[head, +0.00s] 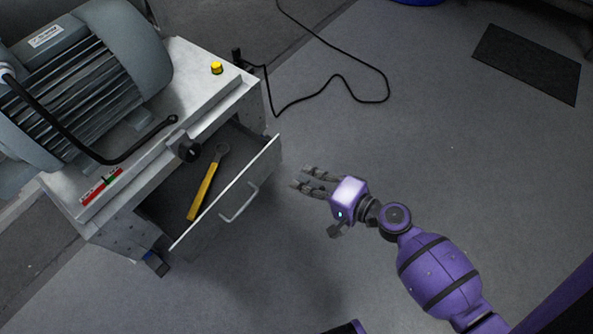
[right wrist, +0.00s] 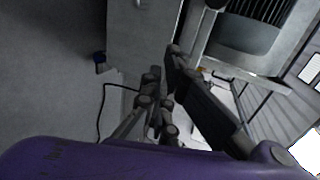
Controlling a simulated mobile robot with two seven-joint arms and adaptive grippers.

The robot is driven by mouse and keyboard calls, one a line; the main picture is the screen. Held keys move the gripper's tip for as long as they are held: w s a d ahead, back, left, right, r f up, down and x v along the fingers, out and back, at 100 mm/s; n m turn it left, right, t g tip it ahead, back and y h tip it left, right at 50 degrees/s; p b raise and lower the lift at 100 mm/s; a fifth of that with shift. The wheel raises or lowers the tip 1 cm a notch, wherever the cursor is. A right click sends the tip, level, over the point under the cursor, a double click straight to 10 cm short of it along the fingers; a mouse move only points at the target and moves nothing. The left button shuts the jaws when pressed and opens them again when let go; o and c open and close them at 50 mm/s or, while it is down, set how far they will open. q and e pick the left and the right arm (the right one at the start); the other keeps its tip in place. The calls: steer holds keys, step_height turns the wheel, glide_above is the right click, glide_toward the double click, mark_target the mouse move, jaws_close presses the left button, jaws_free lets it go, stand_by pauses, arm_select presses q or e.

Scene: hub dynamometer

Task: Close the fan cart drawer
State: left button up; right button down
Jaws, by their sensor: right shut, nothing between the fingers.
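The fan cart (head: 205,95) stands at the left of the head view with its drawer (head: 172,208) pulled open. The drawer front (head: 262,168) faces right and carries a bar handle (head: 239,202). A yellow-handled wrench (head: 202,190) lies inside the drawer. My right gripper (head: 300,177) is shut and empty, a short way right of the drawer front and apart from it, its fingers pointing left toward it. In the right wrist view the gripper's dark fingers (right wrist: 162,75) show before the cart. My left gripper is not in view.
A large grey motor (head: 85,75) sits on the cart top, near a yellow button (head: 216,68). A black cable (head: 345,77) lies on the floor behind. A dark mat (head: 528,63) lies at the far right. The floor around my right gripper is clear.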

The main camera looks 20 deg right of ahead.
glide_toward(260, 156)
steer(key=x, duration=0.5)
steer(key=shift+w+f+b, duration=0.1)
steer(key=shift+f+b, duration=0.2)
steer(key=shift+f, duration=0.15)
steer(key=shift+w+a, duration=0.3)
steer(key=shift+w, duration=0.15)
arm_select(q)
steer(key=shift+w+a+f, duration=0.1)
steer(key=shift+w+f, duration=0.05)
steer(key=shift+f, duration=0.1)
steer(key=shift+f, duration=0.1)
